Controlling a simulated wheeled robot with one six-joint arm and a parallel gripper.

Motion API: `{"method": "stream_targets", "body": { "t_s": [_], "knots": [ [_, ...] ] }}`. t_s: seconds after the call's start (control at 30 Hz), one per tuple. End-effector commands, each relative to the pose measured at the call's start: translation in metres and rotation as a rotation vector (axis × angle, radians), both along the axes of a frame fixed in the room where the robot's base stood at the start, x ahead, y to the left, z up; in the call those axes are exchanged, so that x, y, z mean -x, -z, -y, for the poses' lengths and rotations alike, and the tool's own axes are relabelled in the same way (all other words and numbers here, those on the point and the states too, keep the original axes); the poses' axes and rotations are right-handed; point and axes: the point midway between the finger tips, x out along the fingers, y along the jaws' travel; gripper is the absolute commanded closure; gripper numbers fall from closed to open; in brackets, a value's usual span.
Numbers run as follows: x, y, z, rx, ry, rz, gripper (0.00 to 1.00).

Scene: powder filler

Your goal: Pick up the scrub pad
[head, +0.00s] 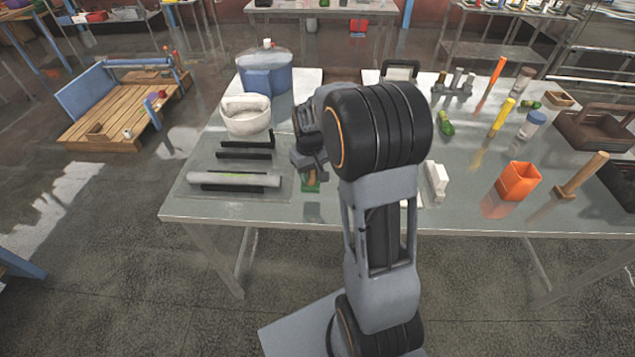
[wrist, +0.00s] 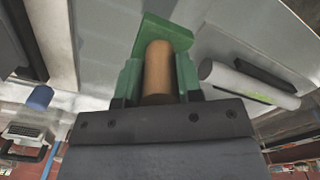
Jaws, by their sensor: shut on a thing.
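The scrub pad shows in the wrist view as a flat green pad (wrist: 165,33) with a round wooden handle. My gripper (wrist: 158,76) is shut on that handle, with a green finger on each side of it. In the head view my gripper (head: 311,166) points down near the table's front edge, left of my arm. A small green and brown part of the scrub pad (head: 311,185) shows just below the fingers; the rest is hidden. I cannot tell whether the pad touches the table.
A grey-white tube (head: 232,179) lies on black rests to the left, also in the wrist view (wrist: 249,85). White blocks (head: 436,180) and an orange cup (head: 517,180) stand right of my arm.

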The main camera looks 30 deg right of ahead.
Motion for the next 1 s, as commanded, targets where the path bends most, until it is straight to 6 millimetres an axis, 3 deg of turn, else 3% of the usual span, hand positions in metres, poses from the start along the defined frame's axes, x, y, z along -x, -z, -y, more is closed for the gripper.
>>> {"method": "stream_targets", "body": {
  "t_s": [0.17,0.5,0.73,1.0],
  "knots": [
    [-0.013,-0.037,-0.03,0.0,-0.004,0.007,0.9],
    [-0.036,-0.063,-0.09,0.0,-0.002,0.002,0.9],
    [-0.043,-0.072,-0.107,0.0,0.0,0.001,0.9],
    [-0.044,-0.074,-0.111,0.0,0.002,0.001,0.9]
  ]
}}
